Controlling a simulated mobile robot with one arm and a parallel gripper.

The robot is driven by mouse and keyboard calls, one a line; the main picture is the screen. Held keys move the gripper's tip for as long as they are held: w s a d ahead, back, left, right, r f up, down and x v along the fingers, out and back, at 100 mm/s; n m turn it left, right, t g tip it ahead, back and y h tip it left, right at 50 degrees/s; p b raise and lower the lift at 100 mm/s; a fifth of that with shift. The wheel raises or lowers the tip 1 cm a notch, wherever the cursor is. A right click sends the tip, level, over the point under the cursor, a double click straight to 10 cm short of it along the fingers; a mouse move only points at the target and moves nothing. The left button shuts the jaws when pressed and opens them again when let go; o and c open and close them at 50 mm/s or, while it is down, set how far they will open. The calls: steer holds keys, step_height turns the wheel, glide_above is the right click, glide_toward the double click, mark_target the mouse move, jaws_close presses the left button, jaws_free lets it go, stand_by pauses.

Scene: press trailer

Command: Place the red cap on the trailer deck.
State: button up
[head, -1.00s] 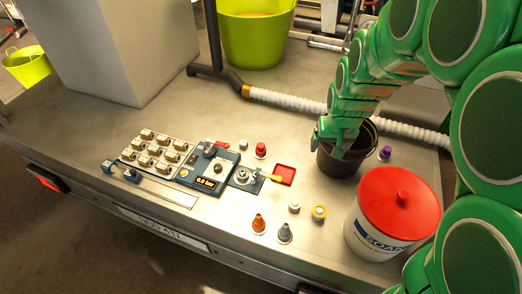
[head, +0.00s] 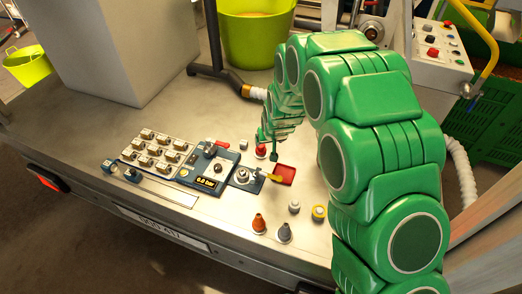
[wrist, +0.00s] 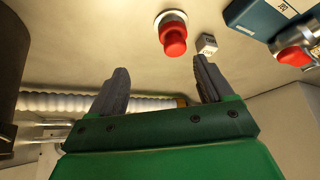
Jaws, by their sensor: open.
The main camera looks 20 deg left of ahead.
mark_target(262, 146)
steer(key=shift+w+a+f, duration=0.2)
steer(key=shift+a+f, duration=0.2)
steer(key=shift+f, duration=0.25)
steer(key=shift+w+a+f, duration=0.15)
steer(key=shift+a+f, duration=0.3)
steer(key=shift+f, duration=0.25)
steer(key=shift+w+a+f, duration=0.2)
steer(key=shift+a+f, duration=0.2)
steer(key=shift+f, duration=0.25)
steer(key=shift+w+a+f, duration=0.35)
steer(key=shift+a+f, duration=0.25)
steer(key=shift+f, duration=0.25)
steer(key=shift+x, duration=1.55)
